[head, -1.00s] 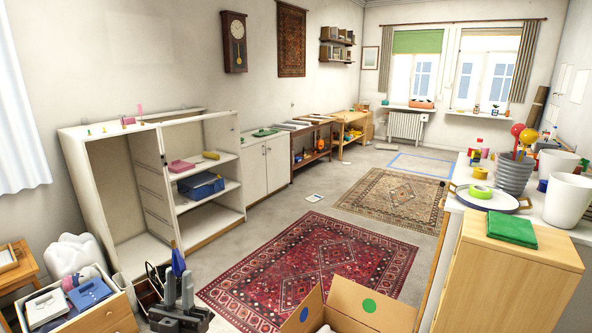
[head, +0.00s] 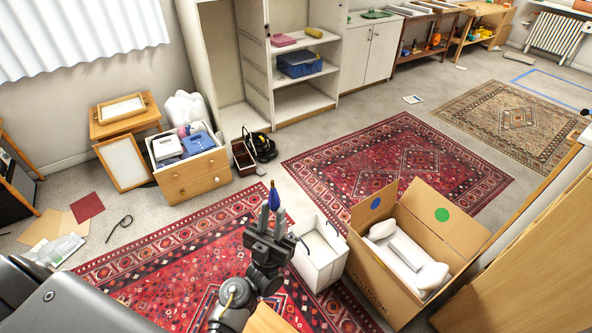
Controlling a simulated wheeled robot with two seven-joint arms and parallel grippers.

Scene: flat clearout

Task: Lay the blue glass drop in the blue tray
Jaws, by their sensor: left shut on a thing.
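The blue glass drop (head: 273,193) is a small, dark blue, pointed piece, standing upright in the head view. My left gripper (head: 270,213) is shut on its lower end and holds it up in the air, in front of a white open box on the floor. The gripper hides the drop's lower part. I cannot make out a blue tray for certain. My right gripper is not in view.
The white open box (head: 320,262) stands just behind my left gripper. A cardboard box (head: 369,262) with white foam is to its right. The red rug (head: 400,170) behind is clear.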

